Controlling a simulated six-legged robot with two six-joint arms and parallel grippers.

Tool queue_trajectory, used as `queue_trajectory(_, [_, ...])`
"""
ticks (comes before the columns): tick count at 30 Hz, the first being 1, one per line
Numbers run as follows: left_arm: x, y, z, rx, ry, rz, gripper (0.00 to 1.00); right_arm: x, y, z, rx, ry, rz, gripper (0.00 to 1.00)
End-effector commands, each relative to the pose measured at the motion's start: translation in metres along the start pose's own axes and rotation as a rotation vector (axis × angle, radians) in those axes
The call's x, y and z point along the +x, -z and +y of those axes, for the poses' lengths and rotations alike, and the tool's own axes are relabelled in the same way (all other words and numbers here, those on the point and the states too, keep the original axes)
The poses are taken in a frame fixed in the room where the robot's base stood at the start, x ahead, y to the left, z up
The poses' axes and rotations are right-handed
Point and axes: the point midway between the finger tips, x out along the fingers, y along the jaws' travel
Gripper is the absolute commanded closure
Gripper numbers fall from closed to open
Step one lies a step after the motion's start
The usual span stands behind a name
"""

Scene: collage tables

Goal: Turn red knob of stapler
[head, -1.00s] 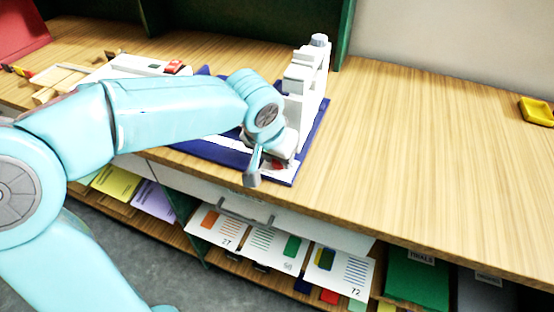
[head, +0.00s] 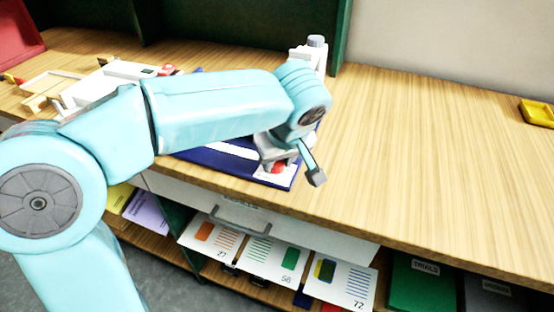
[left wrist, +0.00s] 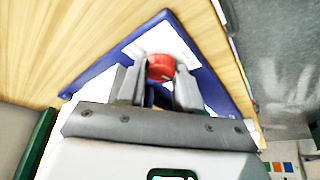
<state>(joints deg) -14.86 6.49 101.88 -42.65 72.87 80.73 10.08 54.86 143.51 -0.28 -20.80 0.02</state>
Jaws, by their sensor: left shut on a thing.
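The stapler (head: 316,50) is a tall white machine at the back of a dark blue base (head: 228,160) on the wooden bench. My left arm hides most of its body in the head view. Its red knob (head: 278,168) is at the front of the base. In the left wrist view the red knob (left wrist: 161,66) sits between the fingertips of my left gripper (left wrist: 160,80). In the head view my left gripper (head: 280,156) is over the knob and shut on it. My right gripper is not in view.
The bench top to the right is clear up to a yellow tray (head: 537,112). A white device (head: 115,78) and a wooden tray (head: 50,88) lie at the left. A drawer handle (head: 238,219) and printed cards (head: 275,258) are below the bench edge.

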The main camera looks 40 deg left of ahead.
Motion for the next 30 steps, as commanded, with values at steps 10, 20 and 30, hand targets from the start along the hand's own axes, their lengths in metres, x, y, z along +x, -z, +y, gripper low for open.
queue_trajectory(10, [0.0008, -0.0009, 0.0006, -0.072, 0.032, -0.003, 0.95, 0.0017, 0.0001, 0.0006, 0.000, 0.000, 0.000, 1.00])
queue_trajectory(20, [0.0008, -0.0009, 0.0006, -0.076, 0.033, -0.003, 0.95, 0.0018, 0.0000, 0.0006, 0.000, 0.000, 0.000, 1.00])
queue_trajectory(30, [0.0006, -0.0005, 0.0006, -0.075, 0.032, -0.002, 0.40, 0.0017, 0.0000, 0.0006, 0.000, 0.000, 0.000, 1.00])
